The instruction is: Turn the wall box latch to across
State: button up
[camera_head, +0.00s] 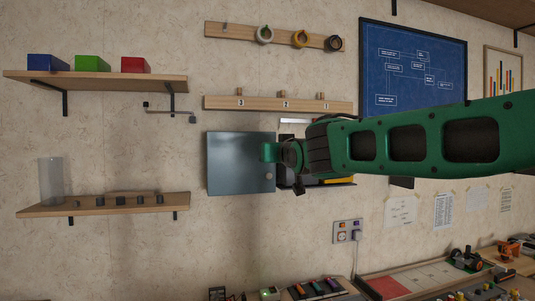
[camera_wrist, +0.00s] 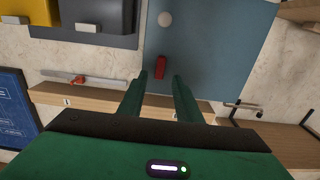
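The wall box (camera_head: 230,163) is a grey-blue flat-fronted box on the wall, and it fills the upper middle of the wrist view (camera_wrist: 220,55). Its red latch (camera_wrist: 160,66) is a short bar that lies roughly up and down in the wrist view, near the box edge. A pale round knob (camera_wrist: 165,19) is farther in on the box front; it also shows in the head view (camera_head: 268,176). My gripper (camera_wrist: 161,80) is open, its fingertips on either side of the latch's near end. Contact cannot be told. In the head view my gripper (camera_head: 269,152) hides the latch.
A wooden numbered rail (camera_head: 225,103) runs just above the box. Dark and yellow bins (camera_wrist: 100,20) sit beside the box, behind my arm in the head view. Shelves (camera_head: 100,80) with coloured blocks are at the left. The wall below the box is clear.

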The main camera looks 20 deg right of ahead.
jog(key=shift+w, duration=1.75)
jog(key=shift+c, duration=0.3)
grip_shut()
jog(key=shift+a+f+n, duration=0.15)
jog(key=shift+f+n, duration=0.05)
jog(key=shift+n, duration=2.8)
jog(key=shift+a+f+n, duration=0.2)
jog(key=shift+n, duration=2.8)
jog(key=shift+a+f+n, duration=0.15)
jog(key=shift+f+n, duration=0.05)
jog(key=shift+n, duration=2.8)
